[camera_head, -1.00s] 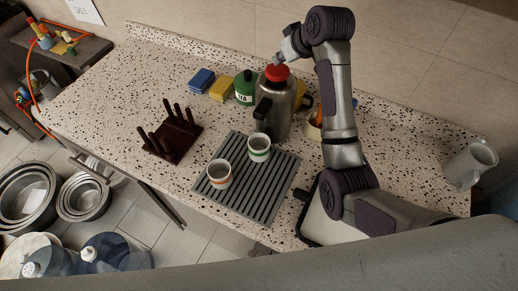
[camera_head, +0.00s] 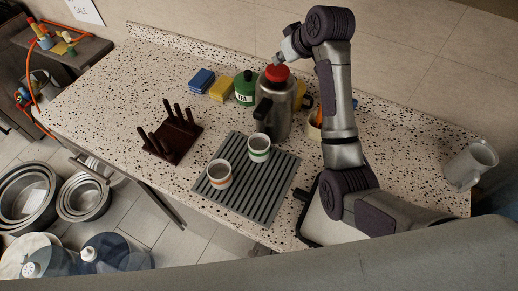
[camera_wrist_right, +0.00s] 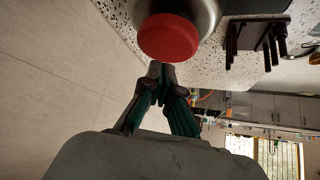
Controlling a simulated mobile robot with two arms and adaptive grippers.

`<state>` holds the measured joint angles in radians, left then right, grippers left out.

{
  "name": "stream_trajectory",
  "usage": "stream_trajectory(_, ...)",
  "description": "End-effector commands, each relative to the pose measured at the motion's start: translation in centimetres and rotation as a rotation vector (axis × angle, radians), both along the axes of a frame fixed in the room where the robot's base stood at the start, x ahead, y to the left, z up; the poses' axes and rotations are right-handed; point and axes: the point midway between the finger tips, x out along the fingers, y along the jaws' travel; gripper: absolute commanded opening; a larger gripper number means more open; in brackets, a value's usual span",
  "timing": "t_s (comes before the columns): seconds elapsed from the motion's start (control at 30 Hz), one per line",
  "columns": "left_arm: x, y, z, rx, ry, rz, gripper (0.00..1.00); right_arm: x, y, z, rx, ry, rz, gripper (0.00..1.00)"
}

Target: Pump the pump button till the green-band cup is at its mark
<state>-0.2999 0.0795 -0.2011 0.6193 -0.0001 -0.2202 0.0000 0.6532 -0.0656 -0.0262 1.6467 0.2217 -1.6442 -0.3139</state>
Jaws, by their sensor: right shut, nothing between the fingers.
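A steel pump flask (camera_head: 275,107) with a red pump button (camera_head: 277,73) on top stands at the back of the counter. The green-band cup (camera_head: 259,147) stands upright on the grey ribbed mat (camera_head: 268,208), just in front of the flask. An orange-band cup (camera_head: 219,173) stands on the mat to its left. How full the cups are, I cannot tell. My right gripper (camera_head: 279,60) is shut and empty, close above the button. In the right wrist view the red button (camera_wrist_right: 168,38) shows just beyond my shut fingertips (camera_wrist_right: 161,68). My left gripper is out of view.
A dark wooden rack (camera_head: 173,137) stands left of the mat. A green tea tin (camera_head: 245,88), a yellow sponge (camera_head: 221,90) and a blue block (camera_head: 201,80) line the back. The left of the counter is clear.

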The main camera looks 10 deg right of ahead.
Motion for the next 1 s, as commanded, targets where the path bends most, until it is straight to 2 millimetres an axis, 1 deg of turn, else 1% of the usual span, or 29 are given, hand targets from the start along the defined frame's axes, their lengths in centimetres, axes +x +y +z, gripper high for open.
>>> stream_trajectory(0.17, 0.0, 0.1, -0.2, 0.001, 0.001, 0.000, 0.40, 0.0, 0.0, -0.5, 0.000, 0.001, 0.000, 0.00)
stream_trajectory(0.63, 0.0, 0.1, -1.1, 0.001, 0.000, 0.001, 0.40, 0.0, 0.0, -3.5, 0.000, 0.002, 0.001, 0.00)
stream_trajectory(0.87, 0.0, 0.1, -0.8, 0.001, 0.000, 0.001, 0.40, 0.0, 0.0, -3.1, -0.001, 0.003, 0.001, 0.00)
stream_trajectory(1.0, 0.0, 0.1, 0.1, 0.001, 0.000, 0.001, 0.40, 0.0, 0.0, -2.3, -0.001, 0.003, 0.001, 0.00)
